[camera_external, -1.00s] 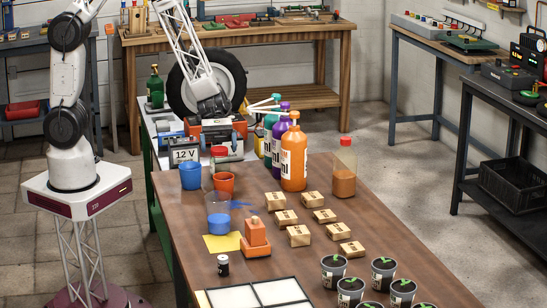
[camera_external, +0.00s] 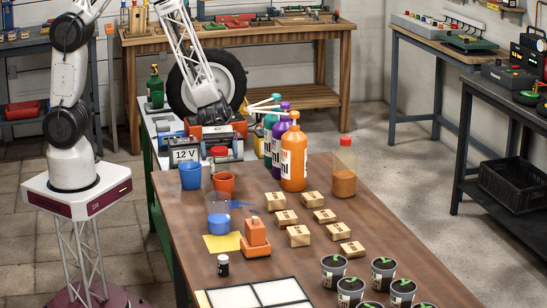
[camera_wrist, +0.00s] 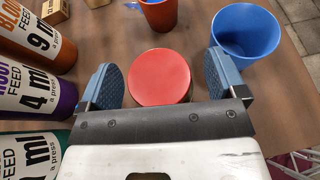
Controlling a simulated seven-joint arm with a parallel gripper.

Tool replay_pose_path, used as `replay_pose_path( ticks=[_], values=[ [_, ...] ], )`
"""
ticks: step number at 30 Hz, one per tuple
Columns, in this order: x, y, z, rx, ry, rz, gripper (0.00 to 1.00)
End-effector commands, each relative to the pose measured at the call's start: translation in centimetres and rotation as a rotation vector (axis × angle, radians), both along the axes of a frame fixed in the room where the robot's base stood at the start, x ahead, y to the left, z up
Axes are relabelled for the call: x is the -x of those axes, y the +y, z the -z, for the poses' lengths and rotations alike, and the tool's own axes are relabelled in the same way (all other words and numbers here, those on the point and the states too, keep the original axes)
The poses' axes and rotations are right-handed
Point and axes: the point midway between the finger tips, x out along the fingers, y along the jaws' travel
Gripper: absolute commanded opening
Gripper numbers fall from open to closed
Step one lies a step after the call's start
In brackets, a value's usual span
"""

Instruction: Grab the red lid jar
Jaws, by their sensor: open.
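The jar's round red lid (camera_wrist: 160,77) lies between the two blue-padded fingers of my gripper (camera_wrist: 163,82) in the wrist view. The fingers are open, one on each side of the lid, with small gaps. In the external view the red lid (camera_external: 220,151) shows at the far left end of the brown table, below my gripper (camera_external: 222,146). The jar's body is hidden under the lid in the wrist view and is small in the external view.
Blue cup (camera_wrist: 246,32) and orange cup (camera_wrist: 158,12) stand close to the jar. Large feed bottles (camera_wrist: 30,95) line the left of the wrist view. A 12 V battery (camera_external: 186,156) stands left of the jar. Small boxes (camera_external: 299,235) and potted seedlings (camera_external: 384,272) occupy the table nearer the camera.

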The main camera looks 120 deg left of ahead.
Motion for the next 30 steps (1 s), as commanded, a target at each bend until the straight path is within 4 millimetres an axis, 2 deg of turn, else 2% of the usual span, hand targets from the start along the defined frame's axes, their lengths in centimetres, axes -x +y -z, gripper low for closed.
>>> replay_pose_path(
  ticks=[2,13,22,24,25,27,30],
  values=[
    [0.0,0.0,0.0,0.000,0.000,0.000,0.90],
    [0.0,0.0,0.0,0.000,0.000,0.000,0.35],
    [0.0,0.0,-0.1,0.000,0.000,0.000,0.34],
    [0.0,0.0,-0.2,0.000,0.000,0.000,0.24],
    [0.0,0.0,-0.3,0.000,0.000,0.000,0.24],
    [0.0,0.0,-0.5,0.000,0.000,0.000,0.10],
    [0.0,0.0,-1.0,-0.001,-0.001,-0.001,0.10]
  ],
)
